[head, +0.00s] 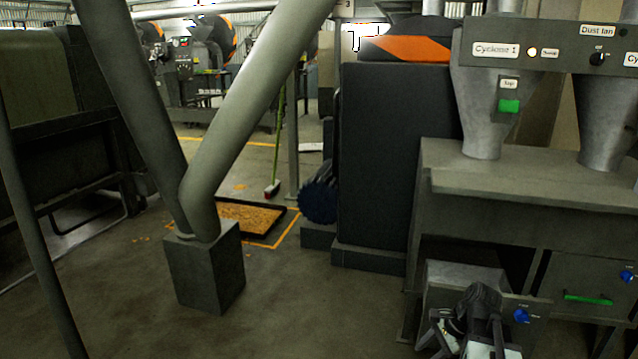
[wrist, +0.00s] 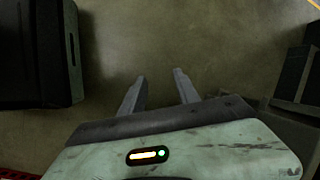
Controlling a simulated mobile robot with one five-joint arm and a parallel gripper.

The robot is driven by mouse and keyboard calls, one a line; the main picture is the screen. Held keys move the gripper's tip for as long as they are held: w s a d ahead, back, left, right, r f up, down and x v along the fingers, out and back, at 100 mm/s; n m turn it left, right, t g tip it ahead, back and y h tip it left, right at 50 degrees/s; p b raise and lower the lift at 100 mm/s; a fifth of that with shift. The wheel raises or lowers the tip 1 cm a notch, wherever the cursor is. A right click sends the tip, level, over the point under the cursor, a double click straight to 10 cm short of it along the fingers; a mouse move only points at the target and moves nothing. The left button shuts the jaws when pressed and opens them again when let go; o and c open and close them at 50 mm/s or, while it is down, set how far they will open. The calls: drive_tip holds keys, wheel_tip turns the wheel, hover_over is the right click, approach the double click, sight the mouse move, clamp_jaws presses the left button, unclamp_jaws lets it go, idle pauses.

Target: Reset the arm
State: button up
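My gripper (wrist: 160,75) shows in the wrist view with its two grey fingers apart and nothing between them. Bare floor lies behind the fingers. My arm (head: 478,312) shows at the bottom right of the head view, folded in front of the grey machine cabinet. I cannot make out the fingertips in that view.
The cabinet bench (head: 520,176) with cyclone funnels and a green switch (head: 509,106) stands at the right. Pipes run into a dark block (head: 205,270) on the floor. A tray (head: 246,217) of orange-brown material lies behind it. Floor at the front middle is clear.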

drive_tip(key=s+a+f+n+g+h, duration=0.2)
drive_tip(key=a+n+h, duration=0.1)
drive_tip(key=a+n, duration=1.05)
wheel_tip(320, 180, up, 34)
drive_tip(key=n+h+p, duration=0.1)
drive_tip(key=n+p, duration=0.1)
drive_tip(key=p, duration=3.2)
drive_tip(key=shift+s+r, duration=0.2)
drive_tip(key=shift+s, duration=0.15)
drive_tip(key=shift+d, duration=0.1)
